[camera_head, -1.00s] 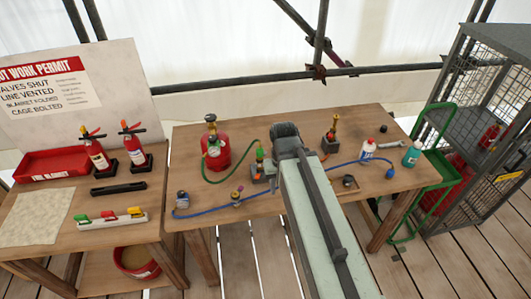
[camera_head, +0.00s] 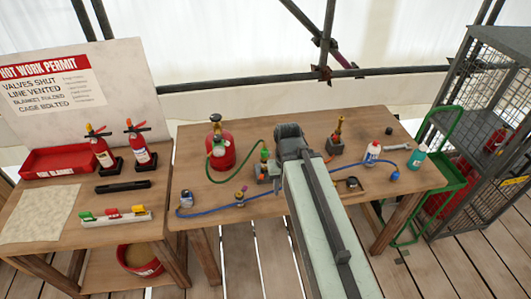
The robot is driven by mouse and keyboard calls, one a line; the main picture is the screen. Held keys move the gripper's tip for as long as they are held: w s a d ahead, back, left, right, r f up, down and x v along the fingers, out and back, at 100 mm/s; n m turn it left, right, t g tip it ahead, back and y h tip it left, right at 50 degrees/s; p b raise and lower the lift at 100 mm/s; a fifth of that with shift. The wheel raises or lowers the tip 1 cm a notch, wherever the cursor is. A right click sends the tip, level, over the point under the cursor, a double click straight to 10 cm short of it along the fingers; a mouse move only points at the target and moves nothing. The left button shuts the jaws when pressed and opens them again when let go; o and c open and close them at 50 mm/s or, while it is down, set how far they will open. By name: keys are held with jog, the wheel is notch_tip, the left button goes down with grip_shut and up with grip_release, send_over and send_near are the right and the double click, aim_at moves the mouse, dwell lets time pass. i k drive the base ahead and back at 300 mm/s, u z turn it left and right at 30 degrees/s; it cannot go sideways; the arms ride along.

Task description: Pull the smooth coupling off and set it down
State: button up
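A green hose runs from a red gas cylinder (camera_head: 222,153) to a grey block with a green-topped fitting (camera_head: 264,168) just left of my arm's end. A second grey block with a brass fitting (camera_head: 336,140) stands right of my arm's end. I cannot tell which piece is the smooth coupling. My gripper (camera_head: 291,143) is at the dark far end of my arm, over the bench; its fingers are hidden.
The wooden bench (camera_head: 310,117) also holds a white bottle (camera_head: 373,152), a teal bottle (camera_head: 417,157) and a wrench (camera_head: 398,147). A left table carries two extinguishers (camera_head: 140,145) and a red tray (camera_head: 62,161). A mesh cage (camera_head: 480,130) stands at right.

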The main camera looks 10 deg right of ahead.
aim_at(264, 151)
jog(key=u, duration=2.4)
jog(key=k, duration=1.15)
jog(key=z, duration=0.6)
jog(key=i, duration=1.5)
jog(key=u, duration=0.05)
